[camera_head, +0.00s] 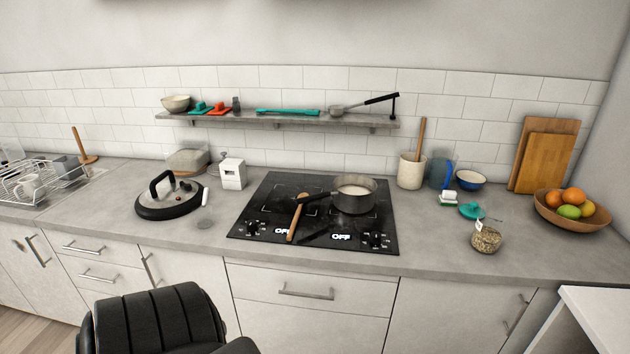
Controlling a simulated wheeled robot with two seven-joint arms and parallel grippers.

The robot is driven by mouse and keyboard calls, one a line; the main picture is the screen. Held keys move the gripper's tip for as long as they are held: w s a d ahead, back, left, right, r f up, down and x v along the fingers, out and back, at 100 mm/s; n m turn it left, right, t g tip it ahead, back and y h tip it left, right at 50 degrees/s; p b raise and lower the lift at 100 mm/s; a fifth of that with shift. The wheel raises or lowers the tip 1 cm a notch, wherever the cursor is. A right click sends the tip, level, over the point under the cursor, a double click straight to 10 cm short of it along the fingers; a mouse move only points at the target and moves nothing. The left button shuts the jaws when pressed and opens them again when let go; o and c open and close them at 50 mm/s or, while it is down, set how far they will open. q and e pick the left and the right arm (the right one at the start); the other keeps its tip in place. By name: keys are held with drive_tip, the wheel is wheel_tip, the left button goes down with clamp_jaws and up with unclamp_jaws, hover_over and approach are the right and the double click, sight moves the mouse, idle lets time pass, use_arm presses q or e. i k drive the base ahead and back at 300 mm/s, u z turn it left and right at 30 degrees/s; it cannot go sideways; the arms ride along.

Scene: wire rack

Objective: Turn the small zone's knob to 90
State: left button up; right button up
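The black cooktop (258,205) is set into the grey counter. It has a left knob (253,228) and a right knob (376,240) on its front edge. A left display (284,231) sits beside the left knob and is partly covered; a right display (341,237) beside the right knob reads OFF. A saucepan (355,198) with pale contents stands on the right side of the cooktop, its handle pointing left. A wooden spoon (297,220) lies across the cooktop's middle. I cannot tell which zone is the small one.
A black-rimmed lid (170,200) and a white box (232,174) stand left of the cooktop. A utensil crock (411,171), a jar (485,240) and a fruit bowl (570,218) stand to the right. A shelf (290,121) hangs above. The counter just right of the cooktop is clear.

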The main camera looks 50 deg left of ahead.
sight(375, 238)
drive_tip(key=u, duration=1.65)
